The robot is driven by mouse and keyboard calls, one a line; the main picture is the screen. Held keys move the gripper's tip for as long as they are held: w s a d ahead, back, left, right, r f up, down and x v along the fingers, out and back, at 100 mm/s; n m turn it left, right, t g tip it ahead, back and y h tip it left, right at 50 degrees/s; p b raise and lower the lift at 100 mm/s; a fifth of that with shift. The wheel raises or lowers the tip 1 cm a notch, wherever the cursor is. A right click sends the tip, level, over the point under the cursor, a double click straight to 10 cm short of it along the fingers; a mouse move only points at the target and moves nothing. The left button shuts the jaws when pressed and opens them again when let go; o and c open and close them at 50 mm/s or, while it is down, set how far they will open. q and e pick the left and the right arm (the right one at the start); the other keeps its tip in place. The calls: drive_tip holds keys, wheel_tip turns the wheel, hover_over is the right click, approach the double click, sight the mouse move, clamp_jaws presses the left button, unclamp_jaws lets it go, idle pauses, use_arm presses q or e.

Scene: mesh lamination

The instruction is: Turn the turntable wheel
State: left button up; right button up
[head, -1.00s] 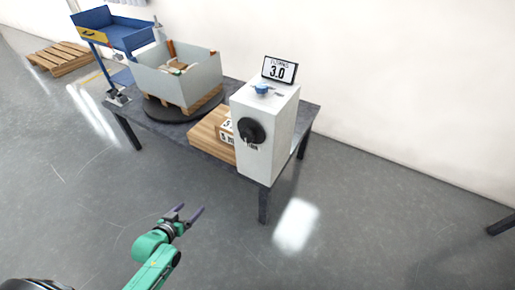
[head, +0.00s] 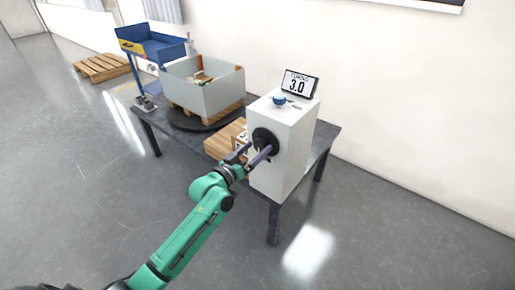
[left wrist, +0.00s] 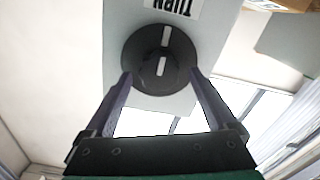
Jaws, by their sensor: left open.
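The black wheel (head: 266,140) is a round dial on the front of a white box-shaped unit (head: 281,170) on the table. In the left wrist view the wheel (left wrist: 160,48) shows a raised grip with a white line mark, below a "TURN" label (left wrist: 178,7). My left gripper (head: 257,152) is open in front of the wheel, its fingers pointing at it. In the left wrist view the fingertips of my left gripper (left wrist: 160,76) lie on either side of the wheel's lower part; I cannot tell whether they touch it. My right gripper is not in view.
The dark turntable (head: 205,120) carries a grey bin (head: 195,95) on a pallet. A blue knob (head: 279,100) and a "3.0" display (head: 299,84) top the unit. A wooden box (head: 222,140) lies beside it. A blue tray stand (head: 152,45) and a pallet (head: 101,67) stand behind left.

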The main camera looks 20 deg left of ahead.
use_arm(q)
drive_tip(key=shift+w+d, duration=0.25)
drive_tip(key=shift+w, duration=0.3)
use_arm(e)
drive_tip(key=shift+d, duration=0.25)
use_arm(q)
drive_tip(key=c, duration=1.4)
drive_tip(key=shift+o, duration=0.2)
drive_tip(key=shift+m+p, duration=0.3)
drive_tip(key=shift+m, duration=1.5)
drive_tip(key=o, duration=1.4)
drive_tip(key=shift+c, duration=0.2)
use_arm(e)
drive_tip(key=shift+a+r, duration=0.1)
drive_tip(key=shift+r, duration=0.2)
use_arm(q)
drive_tip(key=shift+s, duration=0.1)
